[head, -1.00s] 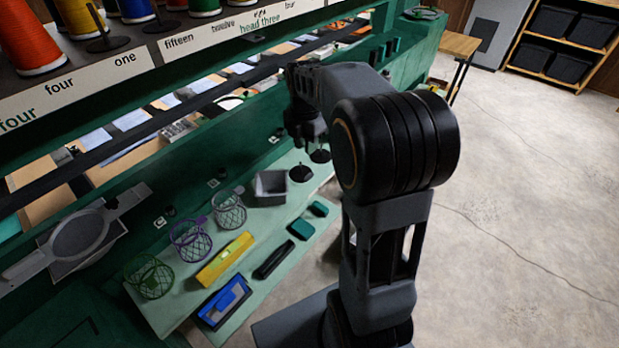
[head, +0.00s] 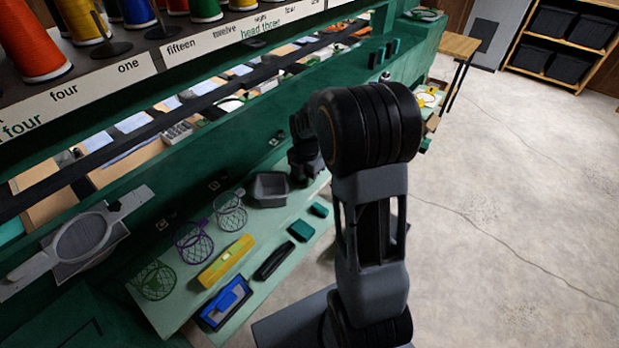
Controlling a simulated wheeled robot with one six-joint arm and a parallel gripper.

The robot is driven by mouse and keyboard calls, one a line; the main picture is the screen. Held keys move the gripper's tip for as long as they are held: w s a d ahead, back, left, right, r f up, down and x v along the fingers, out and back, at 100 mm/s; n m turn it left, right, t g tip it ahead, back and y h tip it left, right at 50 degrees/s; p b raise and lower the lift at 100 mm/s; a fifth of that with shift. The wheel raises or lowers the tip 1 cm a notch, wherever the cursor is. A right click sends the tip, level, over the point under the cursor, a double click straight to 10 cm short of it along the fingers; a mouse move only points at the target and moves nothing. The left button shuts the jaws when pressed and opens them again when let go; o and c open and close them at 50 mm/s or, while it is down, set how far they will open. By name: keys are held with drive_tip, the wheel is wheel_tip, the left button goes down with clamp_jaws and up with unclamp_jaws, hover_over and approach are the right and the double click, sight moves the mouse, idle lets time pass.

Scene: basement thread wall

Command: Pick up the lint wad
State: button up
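I cannot make out a lint wad anywhere in the head view. My gripper (head: 308,172) points down at the far end of the pale green shelf (head: 185,312), just right of a grey open bin (head: 270,189). My arm partly covers the view there, and the fingertips are dark and small, so I cannot tell whether they are open or shut or touching anything. The inside of the grey bin looks empty from here.
Green, purple and white wire baskets (head: 192,243) line the shelf's back. A yellow tray (head: 226,261), a black case (head: 274,261), a blue tray (head: 226,302) and two teal boxes (head: 300,231) lie in front. Thread spools (head: 35,50) stand above. The concrete floor (head: 510,220) is clear at right.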

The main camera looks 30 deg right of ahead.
drive_tip(key=shift+f, duration=0.2)
drive_tip(key=shift+c, duration=0.4)
clamp_jaws()
drive_tip(key=shift+r, duration=0.15)
drive_tip(key=shift+r, duration=0.2)
drive_tip(key=r, duration=0.3)
drive_tip(key=shift+s+d+r, duration=0.1)
drive_tip(key=shift+s+r, duration=0.05)
drive_tip(key=shift+s, duration=0.1)
drive_tip(key=s+d+r+b, duration=0.2)
drive_tip(key=s+d+r, duration=0.1)
drive_tip(key=s+r, duration=0.6)
drive_tip(key=s, duration=0.4)
drive_tip(key=shift+b, duration=0.3)
